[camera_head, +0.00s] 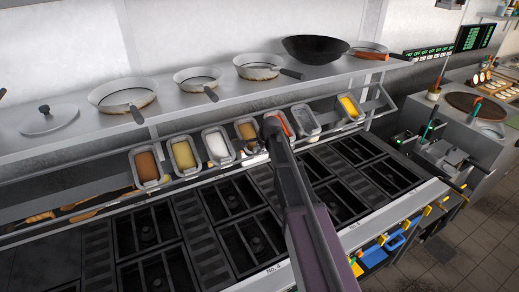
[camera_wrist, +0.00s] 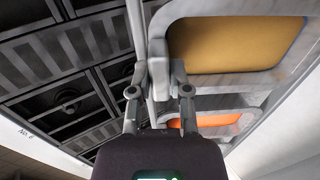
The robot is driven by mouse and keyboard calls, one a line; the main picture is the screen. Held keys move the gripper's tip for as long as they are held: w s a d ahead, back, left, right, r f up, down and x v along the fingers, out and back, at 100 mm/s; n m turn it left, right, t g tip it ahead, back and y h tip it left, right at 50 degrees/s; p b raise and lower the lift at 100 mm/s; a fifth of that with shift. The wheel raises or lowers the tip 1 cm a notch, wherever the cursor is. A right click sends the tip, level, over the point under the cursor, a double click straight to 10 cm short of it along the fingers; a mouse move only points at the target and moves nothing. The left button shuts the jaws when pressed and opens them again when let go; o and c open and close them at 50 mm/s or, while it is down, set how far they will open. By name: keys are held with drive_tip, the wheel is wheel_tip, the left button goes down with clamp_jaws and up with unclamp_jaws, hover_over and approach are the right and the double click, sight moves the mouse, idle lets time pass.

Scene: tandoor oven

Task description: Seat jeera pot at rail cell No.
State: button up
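Several metal pots sit in a row along the slanted rail (camera_head: 377,104). No pot label is legible, so I cannot tell by name which is the jeera pot. My gripper (camera_wrist: 159,68) is at the rail beside a pot with yellow-brown contents (camera_wrist: 235,48), which also shows in the head view (camera_head: 246,130). Its fingertips lie on both sides of a grey piece at that pot's near end; whether they press on it is unclear. A pot with orange-red contents (camera_wrist: 212,121) is close to the fingers; in the head view my arm partly covers it.
Left along the rail are brown (camera_head: 146,166), yellow (camera_head: 183,155) and white (camera_head: 217,146) pots. To the right are a grey pot (camera_head: 305,120) and a yellow pot (camera_head: 350,107). Black burner grates (camera_head: 147,232) lie below. Pans and a wok (camera_head: 315,48) stand on the shelf above.

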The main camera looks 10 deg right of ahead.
drive_tip(key=o, duration=0.4)
drive_tip(key=shift+s+r, duration=0.1)
drive_tip(key=shift+r, duration=0.05)
drive_tip(key=p+v, duration=0.7)
drive_tip(key=shift+s+r, duration=0.15)
drive_tip(key=shift+r, duration=0.15)
idle(0.6)
idle(0.8)
drive_tip(key=s+f+n+g+h+b, duration=0.1)
drive_tip(key=s+f+n+g+b, duration=0.2)
drive_tip(key=s+f+n+b, duration=0.4)
drive_tip(key=s+f+n+g+h+b, duration=0.1)
drive_tip(key=s+f+n+b, duration=0.6)
drive_tip(key=s+f+b, duration=0.7)
drive_tip(key=shift+s+f+g+b, duration=0.3)
drive_tip(key=shift+s+f+g, duration=0.9)
drive_tip(key=shift+s, duration=3.3)
